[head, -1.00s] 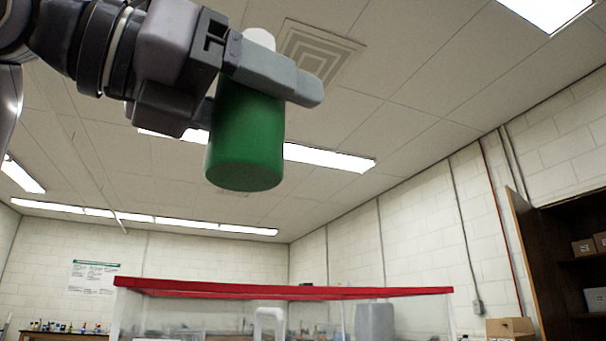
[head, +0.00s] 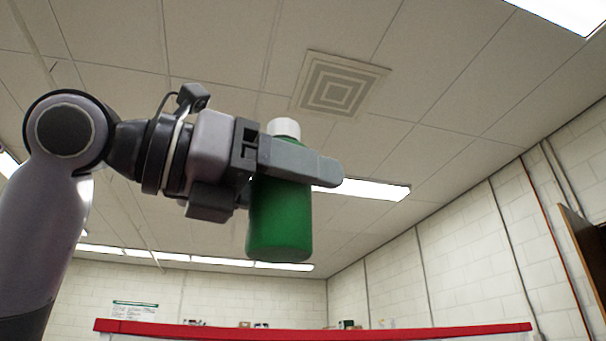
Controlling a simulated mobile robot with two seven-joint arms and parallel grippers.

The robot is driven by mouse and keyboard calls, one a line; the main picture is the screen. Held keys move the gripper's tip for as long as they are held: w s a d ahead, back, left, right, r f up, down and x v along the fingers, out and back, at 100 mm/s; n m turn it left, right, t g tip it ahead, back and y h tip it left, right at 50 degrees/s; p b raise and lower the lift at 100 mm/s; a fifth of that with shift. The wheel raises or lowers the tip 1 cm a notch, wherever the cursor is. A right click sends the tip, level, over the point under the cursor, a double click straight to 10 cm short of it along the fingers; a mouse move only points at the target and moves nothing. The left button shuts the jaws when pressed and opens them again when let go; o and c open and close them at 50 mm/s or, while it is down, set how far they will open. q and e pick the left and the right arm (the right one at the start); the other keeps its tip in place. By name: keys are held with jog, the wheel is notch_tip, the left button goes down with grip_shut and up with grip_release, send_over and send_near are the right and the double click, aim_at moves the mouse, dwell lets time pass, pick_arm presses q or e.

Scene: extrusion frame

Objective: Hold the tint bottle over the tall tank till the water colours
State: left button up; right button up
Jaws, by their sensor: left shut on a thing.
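The tint bottle (head: 281,222) is green with a white cap and shows in the middle of the head view. My left gripper (head: 300,165) is shut on it around its upper part, just below the cap. The bottle is upright or nearly so, with its cap up. Below it, at the bottom of the view, is the red rim of the tall tank (head: 310,331). There is a gap between bottle and rim in the picture. The tank's inside and its water are out of view. My right gripper is not in view.
Small items stand on a far shelf or bench (head: 246,324) behind the rim. The space around the bottle is clear, under a tiled ceiling with a square vent (head: 338,84).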

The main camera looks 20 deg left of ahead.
pick_arm(q)
jog(key=w+a+f, duration=0.2)
jog(key=w+a, duration=0.4)
jog(key=w, duration=0.3)
jog(key=shift+w+a, duration=0.25)
dwell(0.3)
dwell(1.7)
jog(key=shift+s+d+r, duration=0.3)
jog(key=shift+s+d, duration=1)
jog(key=shift+s, duration=0.65)
jog(key=shift+s+d+r, duration=0.35)
jog(key=shift+s+d, duration=1)
jog(key=shift+s, duration=0.6)
jog(key=shift+s+d+r, duration=0.3)
jog(key=shift+s+d, duration=1)
jog(key=shift+s, duration=0.65)
